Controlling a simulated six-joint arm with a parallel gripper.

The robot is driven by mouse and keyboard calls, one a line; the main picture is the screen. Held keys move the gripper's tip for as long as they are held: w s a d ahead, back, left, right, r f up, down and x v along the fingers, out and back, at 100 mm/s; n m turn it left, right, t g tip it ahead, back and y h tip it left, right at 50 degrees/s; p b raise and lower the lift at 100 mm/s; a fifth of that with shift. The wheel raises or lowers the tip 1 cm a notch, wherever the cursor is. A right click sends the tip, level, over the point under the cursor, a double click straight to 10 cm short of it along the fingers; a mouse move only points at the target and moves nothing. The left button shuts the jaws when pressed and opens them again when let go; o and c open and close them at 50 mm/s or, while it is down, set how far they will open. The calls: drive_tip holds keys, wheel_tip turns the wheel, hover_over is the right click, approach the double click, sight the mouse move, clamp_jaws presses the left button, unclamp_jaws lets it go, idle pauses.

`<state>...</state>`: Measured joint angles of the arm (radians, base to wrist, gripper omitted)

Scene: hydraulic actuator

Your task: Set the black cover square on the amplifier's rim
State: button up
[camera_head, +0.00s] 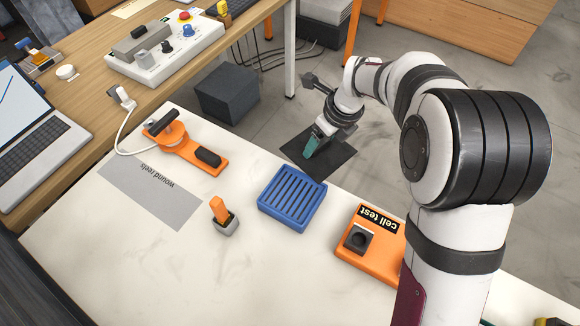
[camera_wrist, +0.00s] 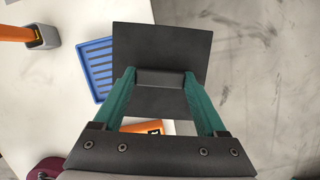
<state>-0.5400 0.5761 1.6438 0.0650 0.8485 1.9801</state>
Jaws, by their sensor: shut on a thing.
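The black cover (camera_head: 327,158) is a flat dark plate with a raised block on top. My gripper (camera_head: 311,148) is shut on that block; the wrist view shows the green fingers (camera_wrist: 160,80) on either side of it and the plate (camera_wrist: 160,40) level across the picture. In the head view the cover shows beyond the table's far edge, against the floor. The blue slotted box (camera_head: 292,198), seemingly the amplifier, sits on the table, apart from the cover. In the wrist view the plate hides the right part of the blue box (camera_wrist: 97,70).
An orange "cell test" unit (camera_head: 372,262) stands right of the blue box. A grey holder with an orange piece (camera_head: 224,217) and an orange fixture (camera_head: 185,150) stand left. A grey "wound reels" sheet (camera_head: 150,193) lies on the table. The front of the white table (camera_head: 230,285) is clear.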

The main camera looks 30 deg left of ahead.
drive_tip(key=s+d+r+n+g, duration=0.1)
drive_tip(key=s+d+r+n, duration=0.2)
drive_tip(key=s+d, duration=0.45)
drive_tip(key=a+f, duration=0.2)
drive_tip(key=a, duration=0.1)
drive_tip(key=a+f, duration=0.2)
drive_tip(key=a, duration=0.1)
drive_tip(key=s+a+f, duration=0.1)
drive_tip(key=a+f, duration=0.1)
drive_tip(key=f, duration=0.1)
drive_tip(key=shift+s+a, duration=0.1)
drive_tip(key=shift+a, duration=0.3)
drive_tip(key=shift+d+x, duration=0.2)
drive_tip(key=shift+x, duration=0.75)
drive_tip(key=shift+d+x, duration=0.2)
drive_tip(key=shift+x, duration=0.75)
drive_tip(key=shift+f, duration=0.15)
drive_tip(key=o, duration=1.4)
